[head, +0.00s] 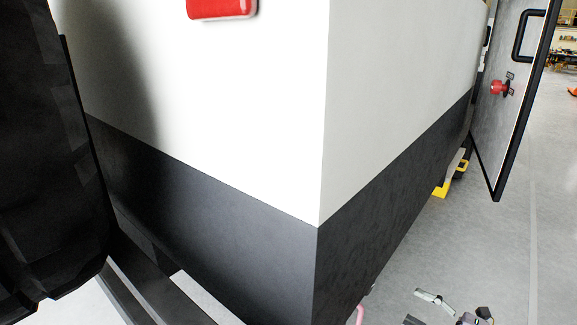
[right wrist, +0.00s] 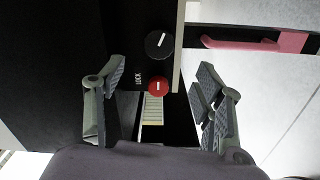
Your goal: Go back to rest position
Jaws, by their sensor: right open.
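My right gripper (right wrist: 162,68) is open in the right wrist view, with one grey finger on each side and nothing held between them. Beyond the fingers is a dark panel with a black knob (right wrist: 160,44), a red knob (right wrist: 158,86) and the label LOCK. I cannot tell how far the fingers are from these knobs. A part of what looks like my right gripper (head: 437,299) shows at the bottom right of the head view. My left gripper is not in view.
The caravan body's white and dark corner (head: 290,130) fills the head view's middle. A red lamp (head: 220,8) is at the top. An open panel (head: 510,100) with a handle and red knob stands right. A pink bar (right wrist: 255,42) is at the wrist view's upper right. Floor (head: 500,240) is visible lower right.

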